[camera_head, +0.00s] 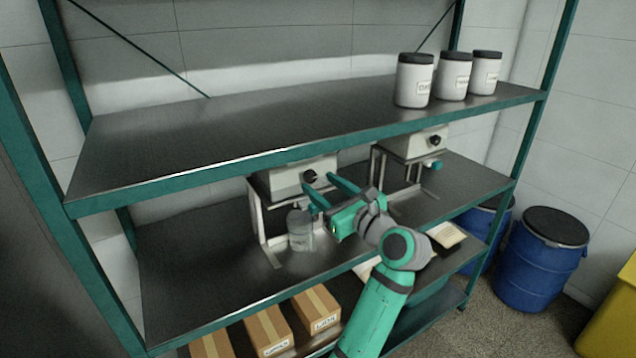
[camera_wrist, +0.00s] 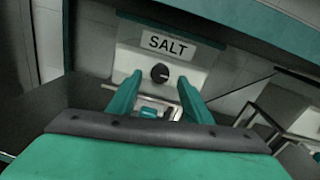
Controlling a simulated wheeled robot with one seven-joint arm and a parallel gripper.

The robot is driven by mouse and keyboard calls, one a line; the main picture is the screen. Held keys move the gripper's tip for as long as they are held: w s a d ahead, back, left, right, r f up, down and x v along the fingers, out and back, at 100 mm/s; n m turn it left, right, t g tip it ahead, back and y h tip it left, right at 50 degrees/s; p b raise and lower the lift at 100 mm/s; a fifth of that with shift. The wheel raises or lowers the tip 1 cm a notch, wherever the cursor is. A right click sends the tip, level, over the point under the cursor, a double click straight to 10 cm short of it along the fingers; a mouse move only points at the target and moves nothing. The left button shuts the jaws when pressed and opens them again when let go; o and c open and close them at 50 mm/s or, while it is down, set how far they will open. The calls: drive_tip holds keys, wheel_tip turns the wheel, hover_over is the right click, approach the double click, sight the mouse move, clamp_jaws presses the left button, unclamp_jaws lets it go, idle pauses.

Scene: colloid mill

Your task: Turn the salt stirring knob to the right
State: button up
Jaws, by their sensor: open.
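The salt machine (camera_head: 290,180) is a pale box under the upper shelf with a round black knob (camera_head: 309,176) on its front. In the wrist view the SALT label (camera_wrist: 167,45) sits above the black knob (camera_wrist: 160,73), which shows a light mark on its right side. My gripper (camera_head: 318,186) is open and empty, with its fingers pointing at the machine's front. In the wrist view the fingertips (camera_wrist: 160,78) appear to either side of the knob, with gaps on both sides. Whether they reach as far as the knob is hard to tell.
A grey container (camera_head: 300,230) stands under the salt machine. A second machine (camera_head: 412,146) with a black knob stands to the right. The upper shelf edge (camera_head: 300,155) runs close above my gripper. White jars (camera_head: 414,80), cardboard boxes (camera_head: 268,332) and blue barrels (camera_head: 540,262) stand around.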

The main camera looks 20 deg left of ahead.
drive_tip(key=v, duration=0.8)
drive_tip(key=s+d+f+n+t+h, duration=0.1)
drive_tip(key=d+f+t+h, duration=0.15)
drive_tip(key=f, duration=0.75)
drive_tip(key=d+f+n+t+h, duration=0.1)
drive_tip(key=d+f+h, duration=0.25)
drive_tip(key=f, duration=0.65)
drive_tip(key=s+d+f+n+h, duration=0.3)
drive_tip(key=s+d+f+n, duration=0.15)
drive_tip(key=s+f, duration=0.45)
drive_tip(key=s+d+f+n+h, duration=0.3)
drive_tip(key=s+d+f, duration=0.2)
drive_tip(key=s+f, duration=0.45)
drive_tip(key=s+a+r+n+t+h, duration=0.1)
drive_tip(key=s+r+n+h, duration=0.1)
drive_tip(key=s+n, duration=1.2)
drive_tip(key=f+v, duration=0.2)
drive_tip(key=v, duration=1.1)
drive_tip(key=shift+s+a, duration=0.3)
drive_tip(key=shift+a, duration=0.05)
